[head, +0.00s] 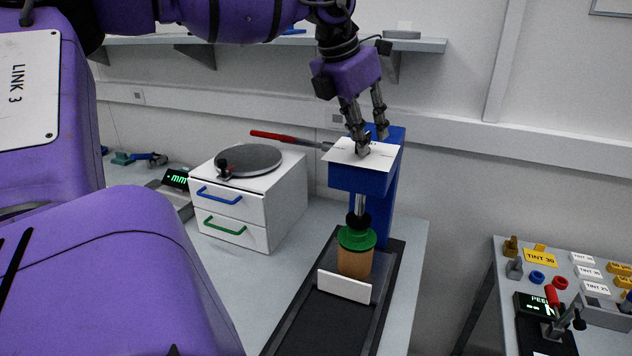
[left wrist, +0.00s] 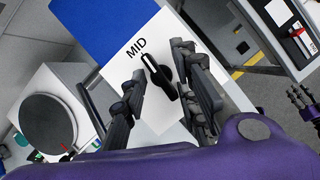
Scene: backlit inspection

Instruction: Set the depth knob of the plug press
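The blue plug press (head: 365,181) stands on the left bench, with a white plate (head: 345,151) on top. In the left wrist view the plate reads MID, and a black depth knob (left wrist: 160,77) sits on it. The knob's light-marked end points up-left, near the MID lettering. My left gripper (head: 372,141) is over the plate from above; in the left wrist view its open fingers (left wrist: 160,65) stand on either side of the knob, with gaps visible. In the head view the fingers largely hide the knob. Dark fingers at the wrist view's right edge look like my right gripper (left wrist: 302,103); their opening is unclear.
Under the press, a green collar (head: 357,239) sits over a brown plug (head: 354,262) on a black track. A white drawer box (head: 270,212) with a round grey top stands left. Another bench (head: 590,330) with controls is at right.

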